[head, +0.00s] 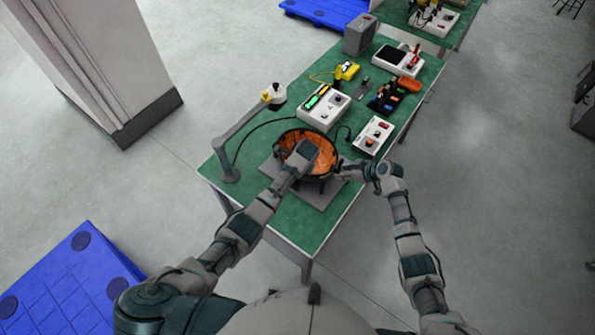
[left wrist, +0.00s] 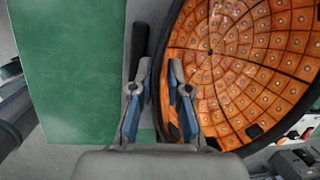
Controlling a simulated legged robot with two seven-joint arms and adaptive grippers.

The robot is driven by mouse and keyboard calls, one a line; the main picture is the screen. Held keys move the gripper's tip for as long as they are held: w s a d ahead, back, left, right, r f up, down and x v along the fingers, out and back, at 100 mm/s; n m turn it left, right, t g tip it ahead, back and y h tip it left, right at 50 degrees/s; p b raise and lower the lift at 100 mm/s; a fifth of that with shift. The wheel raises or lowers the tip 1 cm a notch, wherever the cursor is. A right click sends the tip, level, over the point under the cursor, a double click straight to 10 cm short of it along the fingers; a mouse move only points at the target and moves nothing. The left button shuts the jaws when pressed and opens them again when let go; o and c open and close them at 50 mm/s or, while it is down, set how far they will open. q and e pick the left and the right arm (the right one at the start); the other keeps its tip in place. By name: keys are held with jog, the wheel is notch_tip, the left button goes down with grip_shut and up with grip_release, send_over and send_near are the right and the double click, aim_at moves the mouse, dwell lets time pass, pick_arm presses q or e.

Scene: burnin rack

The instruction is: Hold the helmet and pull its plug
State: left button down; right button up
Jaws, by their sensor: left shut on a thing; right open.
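The helmet (head: 325,140) lies open side up on a grey mat (head: 322,196) on the green table, with an orange lining dotted with small studs and a black rim. It fills the right of the left wrist view (left wrist: 245,60). My left gripper (head: 304,150) reaches over it; in the left wrist view its two fingers (left wrist: 158,90) close on the rim. A thin black cable (head: 347,133) shows between helmet and white box; I cannot make out the plug.
A white box with a green display (head: 324,107) and a white box with a red switch (head: 373,135) stand beyond the helmet. A grey lamp-like arm (head: 238,140) stands at the left table edge. Tools and an orange pouch (head: 409,85) lie further back.

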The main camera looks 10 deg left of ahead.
jog(key=shift+x, duration=1.1)
dwell(0.3)
grip_shut()
jog(key=o, duration=0.8)
grip_release()
jog(key=shift+r, duration=0.1)
jog(key=v, duration=1.1)
jog(key=shift+d+r, duration=0.2)
jog(key=shift+d, duration=0.2)
jog(key=shift+s, duration=0.1)
jog(key=shift+c, duration=0.2)
